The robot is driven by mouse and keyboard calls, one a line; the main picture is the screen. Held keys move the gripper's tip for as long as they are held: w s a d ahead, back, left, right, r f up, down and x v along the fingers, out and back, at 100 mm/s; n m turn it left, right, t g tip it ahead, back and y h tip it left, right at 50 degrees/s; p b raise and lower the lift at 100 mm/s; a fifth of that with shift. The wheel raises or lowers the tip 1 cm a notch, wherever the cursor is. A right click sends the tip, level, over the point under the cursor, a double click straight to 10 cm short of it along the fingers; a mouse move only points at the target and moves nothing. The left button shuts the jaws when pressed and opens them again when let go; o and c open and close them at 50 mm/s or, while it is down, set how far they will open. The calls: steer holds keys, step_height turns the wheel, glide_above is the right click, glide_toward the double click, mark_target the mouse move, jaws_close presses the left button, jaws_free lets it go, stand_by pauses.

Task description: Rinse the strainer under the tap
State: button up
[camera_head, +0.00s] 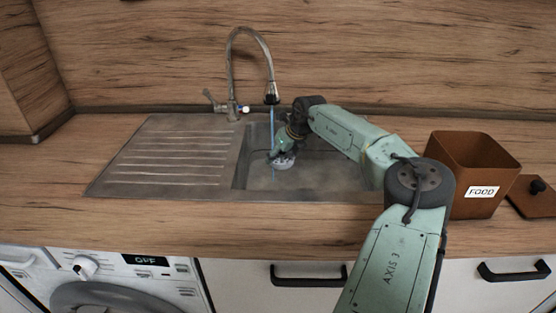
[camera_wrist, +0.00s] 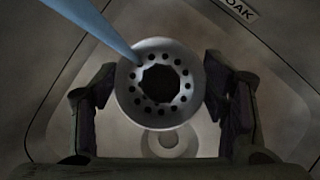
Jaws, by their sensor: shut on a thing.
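The strainer (camera_wrist: 157,105) is a round, pale metal piece with a ring of holes around a dark centre. In the wrist view it sits between the two dark fingers of my gripper (camera_wrist: 160,100), which is shut on it. In the head view the strainer (camera_head: 282,162) is held low in the sink, under the tap (camera_head: 249,66). A blue stream of water (camera_head: 273,118) runs down from the spout. In the wrist view the stream (camera_wrist: 98,27) comes from the upper left and meets the strainer's upper left rim.
The sink basin (camera_head: 330,183) is grey metal with a ribbed drainboard (camera_head: 174,156) on the left. Below the strainer lies the round drain (camera_wrist: 168,144). A brown FOOD box (camera_head: 450,195) stands open to the right, with its lid (camera_head: 534,198) beside it.

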steer(key=s+d+b, duration=0.1)
steer(key=s+b, duration=0.2)
steer(key=s, duration=0.5)
steer(key=shift+d, duration=0.25)
stand_by(1.4)
steer(key=s+d+r, duration=0.1)
steer(key=s+r, duration=0.3)
steer(key=s, duration=0.1)
stand_by(0.4)
